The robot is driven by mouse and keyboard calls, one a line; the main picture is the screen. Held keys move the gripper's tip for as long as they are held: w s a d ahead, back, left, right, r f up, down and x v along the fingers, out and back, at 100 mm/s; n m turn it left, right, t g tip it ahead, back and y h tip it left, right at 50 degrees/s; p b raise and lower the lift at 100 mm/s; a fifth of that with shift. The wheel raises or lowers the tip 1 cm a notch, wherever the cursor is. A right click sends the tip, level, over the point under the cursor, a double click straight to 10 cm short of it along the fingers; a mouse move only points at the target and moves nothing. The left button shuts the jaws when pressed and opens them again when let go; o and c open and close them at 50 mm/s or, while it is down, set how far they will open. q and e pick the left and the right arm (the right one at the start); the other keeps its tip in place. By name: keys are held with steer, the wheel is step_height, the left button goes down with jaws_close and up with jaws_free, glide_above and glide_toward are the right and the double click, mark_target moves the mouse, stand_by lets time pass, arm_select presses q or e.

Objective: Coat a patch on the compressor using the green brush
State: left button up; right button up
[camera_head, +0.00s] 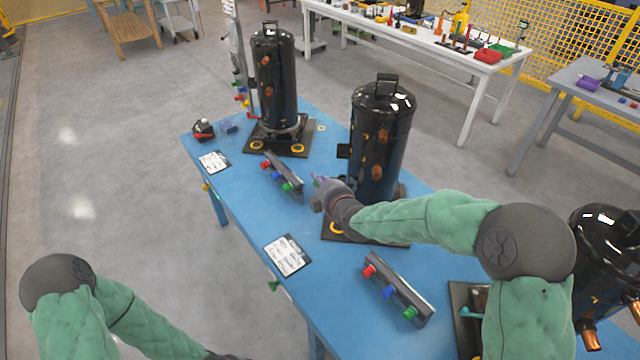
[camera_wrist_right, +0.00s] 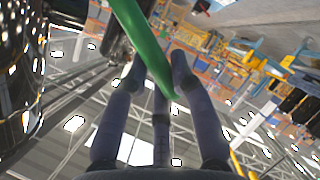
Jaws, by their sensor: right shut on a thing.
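The nearest compressor to my right gripper is a glossy black upright tank (camera_head: 382,120) with brown fittings, in the middle of the blue table. My right gripper (camera_head: 322,188) is just left of its lower part. In the right wrist view, its fingers (camera_wrist_right: 158,75) are closed around a green handle, the green brush (camera_wrist_right: 142,38); the brush's tip is out of frame. The dark shiny tank (camera_wrist_right: 18,75) fills the left side there. Whether the brush touches the tank cannot be told. My left arm enters at lower left; its gripper is outside the frame.
Other black compressors stand at the back (camera_head: 275,85) and right edge (camera_head: 608,250). Two dark racks (camera_head: 283,177) (camera_head: 398,288) with red, blue and green knobs lie on the blue table (camera_head: 335,275). Printed sheets (camera_head: 287,255) lie near its left edge. White bench (camera_head: 430,38) behind.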

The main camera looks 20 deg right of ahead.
steer(key=shift+r+p, duration=1.25)
steer(key=shift+r, duration=0.75)
steer(key=shift+d+f+b, duration=0.1)
steer(key=shift+f+b, duration=2.7)
steer(key=shift+f, duration=0.6)
steer(key=shift+r, duration=0.1)
steer(key=s+a+p, duration=0.2)
steer(key=a+p, duration=0.1)
steer(key=a, duration=0.2)
steer(key=shift+a, duration=0.35)
steer(key=shift+a, duration=0.1)
